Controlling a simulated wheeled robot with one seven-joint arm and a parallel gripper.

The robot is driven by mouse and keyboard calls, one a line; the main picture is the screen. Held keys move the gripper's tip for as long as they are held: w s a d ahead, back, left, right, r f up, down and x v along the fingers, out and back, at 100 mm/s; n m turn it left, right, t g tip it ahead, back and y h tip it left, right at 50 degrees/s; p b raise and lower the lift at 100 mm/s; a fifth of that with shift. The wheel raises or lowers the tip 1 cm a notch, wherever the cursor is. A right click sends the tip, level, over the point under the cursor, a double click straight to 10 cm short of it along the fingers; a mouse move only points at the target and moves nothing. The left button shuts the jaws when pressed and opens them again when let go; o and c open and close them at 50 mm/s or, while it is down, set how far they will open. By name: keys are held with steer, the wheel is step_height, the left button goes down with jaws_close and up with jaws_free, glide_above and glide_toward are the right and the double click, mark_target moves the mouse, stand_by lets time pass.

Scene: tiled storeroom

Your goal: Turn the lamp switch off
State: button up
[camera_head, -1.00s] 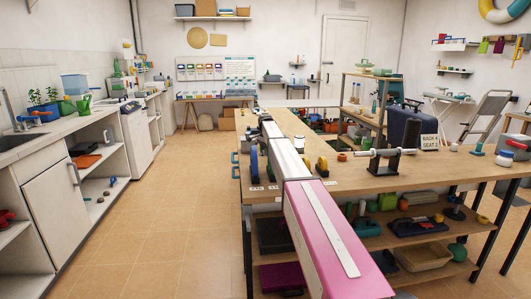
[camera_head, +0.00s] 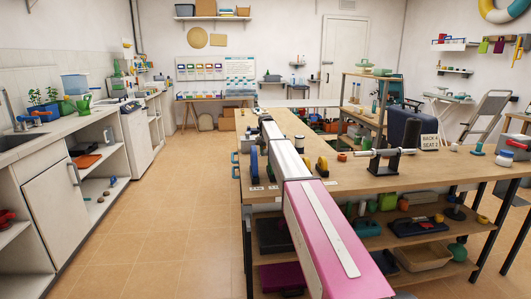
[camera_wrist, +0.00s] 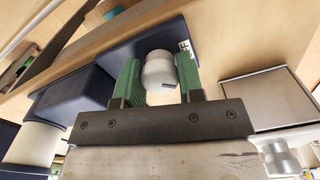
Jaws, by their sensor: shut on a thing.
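In the wrist view, a pale grey-white round knob (camera_wrist: 159,69) stands out from a dark navy plate (camera_wrist: 122,50) with a small white label at its edge. A short dark mark shows on the knob's lower side. My gripper (camera_wrist: 160,84) has its two green ridged fingers on either side of the knob and is shut on it. I cannot tell whether this knob is the lamp switch, or whether it is set on or off. No lamp can be made out clearly. In the head view, my gripper and the knob are hidden behind my own arm.
In the wrist view, a navy block (camera_wrist: 75,95) and a white cylinder (camera_wrist: 34,143) lie left of my gripper, and a square silver panel (camera_wrist: 264,100) lies right. In the head view, a wooden workbench (camera_head: 440,178) stands right; the tiled floor (camera_head: 180,215) is clear.

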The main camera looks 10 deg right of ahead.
mark_target(265, 150)
steer(key=n, duration=0.4)
steer(key=shift+n, duration=2.2)
steer(key=o, duration=0.9)
steer(key=shift+r, duration=0.15)
step_height(265, 150, up, 10)
steer(key=shift+r, duration=0.25)
steer(key=shift+a, duration=0.1)
